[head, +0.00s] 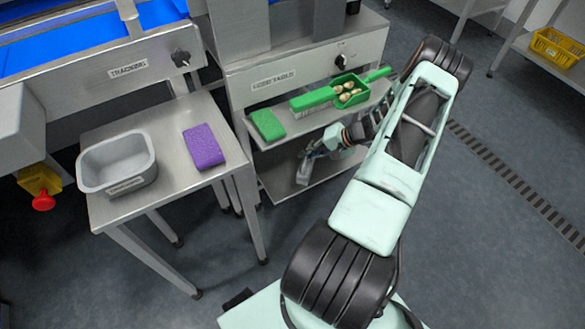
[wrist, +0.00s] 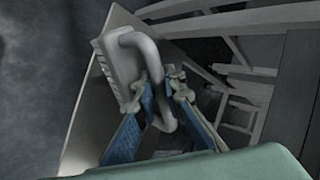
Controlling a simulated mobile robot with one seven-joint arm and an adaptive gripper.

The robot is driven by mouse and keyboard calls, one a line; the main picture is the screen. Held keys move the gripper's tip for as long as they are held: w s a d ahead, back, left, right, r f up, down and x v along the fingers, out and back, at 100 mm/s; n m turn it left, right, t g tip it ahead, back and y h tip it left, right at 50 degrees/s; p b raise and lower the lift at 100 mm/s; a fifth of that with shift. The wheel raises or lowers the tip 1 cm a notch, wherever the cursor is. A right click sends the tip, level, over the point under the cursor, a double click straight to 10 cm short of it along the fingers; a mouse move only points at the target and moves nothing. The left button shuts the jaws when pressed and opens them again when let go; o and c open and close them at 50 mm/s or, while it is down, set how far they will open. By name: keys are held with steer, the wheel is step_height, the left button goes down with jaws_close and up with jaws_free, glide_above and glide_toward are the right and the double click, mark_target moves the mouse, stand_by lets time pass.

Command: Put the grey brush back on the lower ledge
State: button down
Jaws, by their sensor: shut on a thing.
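The grey brush (head: 303,171) hangs over the lower ledge (head: 275,182), a bare metal shelf under the green items. My gripper (head: 318,152) reaches in from the right, partly hidden behind my own arm. In the wrist view, my gripper (wrist: 165,88) has its blue fingers shut on the looped handle of the grey brush (wrist: 122,68). The brush looks tilted, with its bristle side to the left. The lower ledge shows behind it in the wrist view (wrist: 88,128). I cannot tell whether the brush touches the ledge.
The upper ledge (head: 297,133), just above the brush, carries a green sponge (head: 267,124), a green brush (head: 312,98) and a green scoop (head: 350,90) with dates. On the side table (head: 170,185) are a grey tub (head: 118,165) and a purple sponge (head: 203,147).

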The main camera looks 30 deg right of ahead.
steer(key=s+d+f+b+x, duration=0.1)
steer(key=b+x, duration=0.1)
steer(key=x, duration=0.8)
steer(key=shift+d+f, duration=0.25)
steer(key=shift+f, duration=0.25)
steer(key=shift+w, duration=0.15)
steer(key=shift+f+b, duration=0.15)
steer(key=shift+b, duration=0.25)
steer(key=c, duration=2.5)
jaws_free()
steer(key=shift+f, duration=0.1)
steer(key=o, duration=0.5)
